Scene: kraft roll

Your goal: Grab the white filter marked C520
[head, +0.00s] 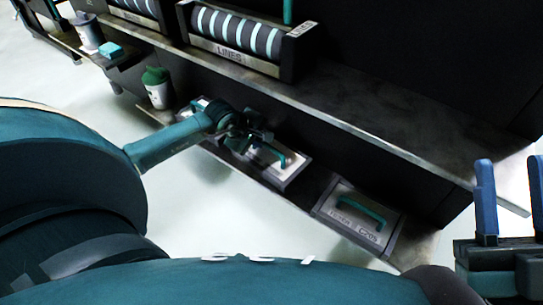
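A white filter with a teal handle (290,172) lies on the lower shelf, partly hidden by my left gripper; I can read no marking on it. A second white filter (345,222) with a teal handle lies to its right. Its label seems to read C205, at a slant. My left gripper (252,137) is above the left end of the first filter; its fingers are unclear and I cannot tell whether it touches. My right gripper (511,195) is at the right edge, with its two blue fingers wide apart and nothing between them.
The upper shelf (400,135) overhangs the lower one and carries a rack (235,40) of striped rolls marked LINES. A white cup with a green top (157,88) stands left of my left gripper. A blue-grey canister (88,35) and a teal block (111,50) are farther left.

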